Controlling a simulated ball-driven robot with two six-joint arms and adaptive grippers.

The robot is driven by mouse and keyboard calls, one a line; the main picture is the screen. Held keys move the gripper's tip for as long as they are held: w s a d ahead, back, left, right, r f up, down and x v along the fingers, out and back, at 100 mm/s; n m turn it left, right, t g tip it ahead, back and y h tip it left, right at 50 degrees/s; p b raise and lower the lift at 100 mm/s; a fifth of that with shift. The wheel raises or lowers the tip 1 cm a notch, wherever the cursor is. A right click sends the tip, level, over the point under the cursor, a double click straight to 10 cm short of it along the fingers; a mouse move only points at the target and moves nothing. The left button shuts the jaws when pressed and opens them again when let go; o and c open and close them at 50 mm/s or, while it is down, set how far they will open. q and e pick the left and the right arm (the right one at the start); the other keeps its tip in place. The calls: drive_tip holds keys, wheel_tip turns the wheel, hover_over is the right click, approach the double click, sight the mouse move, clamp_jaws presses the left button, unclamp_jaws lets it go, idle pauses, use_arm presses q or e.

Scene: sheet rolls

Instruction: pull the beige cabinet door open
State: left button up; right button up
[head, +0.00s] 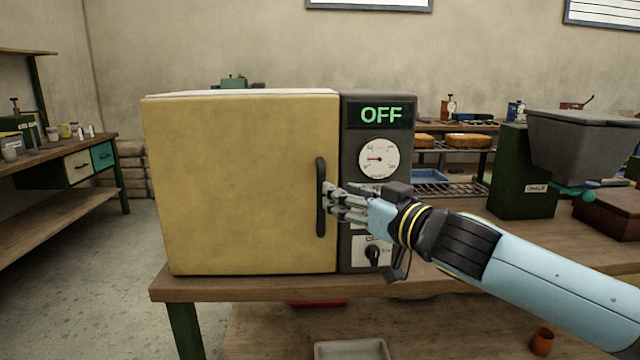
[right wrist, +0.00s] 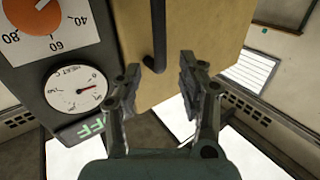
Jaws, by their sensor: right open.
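The beige cabinet door (head: 235,185) is shut, flush on the front of the cabinet on the bench. Its dark vertical handle (head: 320,197) is near the door's right edge. My right gripper (head: 328,196) comes from the right, with its fingertips at the handle in the head view. In the right wrist view the handle (right wrist: 158,35) runs down from the top and ends just ahead of the gap between the open fingers (right wrist: 158,82). Whether the fingers touch the handle cannot be told. The left gripper is not in view.
A grey control panel (head: 350,140) with an OFF display, a dial and a knob adjoins the door on the right. The cabinet stands on a wooden bench (head: 230,288). A grey hopper machine (head: 575,140) stands at the right. Floor (head: 90,250) is clear at the left.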

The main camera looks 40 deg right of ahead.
drive_tip(key=shift+w+a+b, duration=0.15)
drive_tip(key=shift+w+b, duration=0.5)
drive_tip(key=shift+w, duration=2.9)
drive_tip(key=shift+c, duration=0.5)
clamp_jaws()
drive_tip(key=shift+a+f, duration=0.1)
